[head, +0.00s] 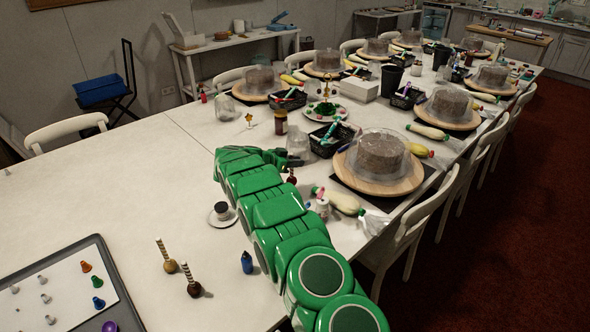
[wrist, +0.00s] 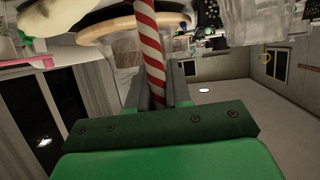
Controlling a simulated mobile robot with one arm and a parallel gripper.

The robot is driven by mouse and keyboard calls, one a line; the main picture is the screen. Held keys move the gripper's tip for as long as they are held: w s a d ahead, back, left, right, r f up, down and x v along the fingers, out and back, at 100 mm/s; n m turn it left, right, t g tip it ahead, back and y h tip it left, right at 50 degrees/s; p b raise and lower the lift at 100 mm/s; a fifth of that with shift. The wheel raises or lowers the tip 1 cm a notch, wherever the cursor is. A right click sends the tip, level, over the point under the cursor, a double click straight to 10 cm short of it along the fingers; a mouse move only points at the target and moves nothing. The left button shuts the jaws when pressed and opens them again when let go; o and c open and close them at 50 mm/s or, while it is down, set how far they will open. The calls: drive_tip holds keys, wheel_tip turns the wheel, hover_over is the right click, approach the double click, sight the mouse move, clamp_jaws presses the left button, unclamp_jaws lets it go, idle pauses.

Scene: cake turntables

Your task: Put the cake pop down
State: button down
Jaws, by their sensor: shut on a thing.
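My gripper (wrist: 160,95) is shut on a red and white striped stick (wrist: 150,45) in the wrist view, the stick of the cake pop. The stick runs up out of the top of that picture, so the cake ball is not in view there. In the head view my green arm reaches over the near part of the table, and its dark gripper end (head: 276,159) is beside a clear glass. The held stick cannot be made out there.
A small dark red-brown item (head: 291,179) is just right of my arm. Domed cakes on turntables (head: 379,185) line the right. The table's left middle is clear.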

drive_tip(key=shift+w+a+f, duration=0.1)
drive_tip(key=shift+w+f, duration=0.1)
drive_tip(key=shift+f, duration=0.75)
drive_tip(key=shift+w+f, duration=0.15)
drive_tip(key=shift+f, duration=0.75)
drive_tip(key=shift+f, duration=0.2)
drive_tip(key=c, duration=1.1)
unclamp_jaws()
drive_tip(key=shift+o, duration=0.2)
drive_tip(key=shift+r, duration=0.15)
